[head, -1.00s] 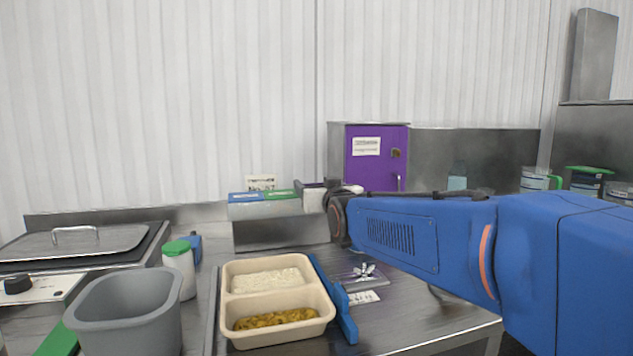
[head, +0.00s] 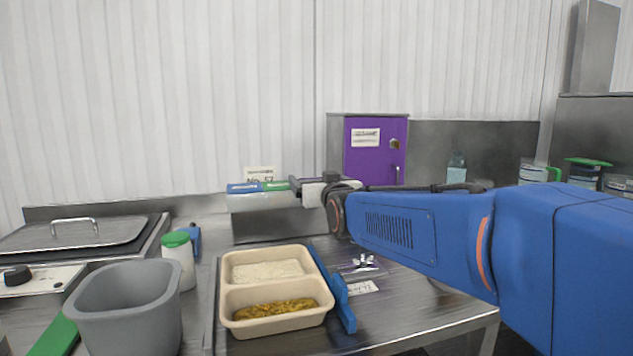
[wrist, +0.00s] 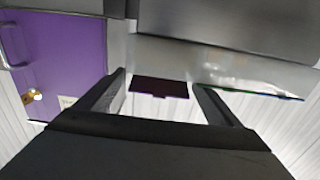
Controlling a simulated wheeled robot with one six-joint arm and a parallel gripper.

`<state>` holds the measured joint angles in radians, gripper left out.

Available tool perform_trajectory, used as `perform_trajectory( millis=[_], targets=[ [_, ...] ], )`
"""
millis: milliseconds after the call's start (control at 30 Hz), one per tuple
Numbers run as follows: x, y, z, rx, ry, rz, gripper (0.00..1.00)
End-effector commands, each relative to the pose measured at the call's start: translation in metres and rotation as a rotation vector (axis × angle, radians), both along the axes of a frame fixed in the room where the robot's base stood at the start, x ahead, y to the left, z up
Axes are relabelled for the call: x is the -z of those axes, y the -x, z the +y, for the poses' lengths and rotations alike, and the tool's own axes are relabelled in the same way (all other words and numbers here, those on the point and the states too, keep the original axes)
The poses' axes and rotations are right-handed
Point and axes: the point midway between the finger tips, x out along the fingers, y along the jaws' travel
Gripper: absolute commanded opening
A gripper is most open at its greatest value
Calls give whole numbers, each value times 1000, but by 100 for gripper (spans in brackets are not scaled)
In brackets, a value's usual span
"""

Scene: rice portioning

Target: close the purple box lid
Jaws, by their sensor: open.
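A dark purple panel with a small tab, apparently the purple box lid (wrist: 158,87), shows between my fingers in the wrist view. I cannot tell its exact angle or whether it touches a finger. In the head view the purple box is mostly hidden behind my gripper, at the right end of a row with a blue-lidded box (head: 244,188) and a green-lidded box (head: 275,186). My gripper (head: 300,187) is at that end of the row. In the wrist view my gripper (wrist: 158,78) is open, with nothing clearly held.
A purple cabinet door (head: 375,150) stands close behind, to the right. A two-part tray (head: 227,290) with rice and a yellow food, a blue utensil (head: 340,300), a grey tub (head: 125,305) and a green-capped jar (head: 178,260) stand in front.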

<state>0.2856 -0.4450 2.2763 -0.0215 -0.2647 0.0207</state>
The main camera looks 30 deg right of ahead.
Motion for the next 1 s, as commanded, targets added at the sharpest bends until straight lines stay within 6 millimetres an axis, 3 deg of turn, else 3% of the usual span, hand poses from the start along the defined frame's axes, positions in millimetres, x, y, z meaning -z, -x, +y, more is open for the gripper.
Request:
perform_trajectory(
  millis=[267, 1000],
  targets=[
    [-2, 14, 4, 0, 1, -4, 87],
    [-1, 112, 32, 0, 1, -4, 87]
  ],
)
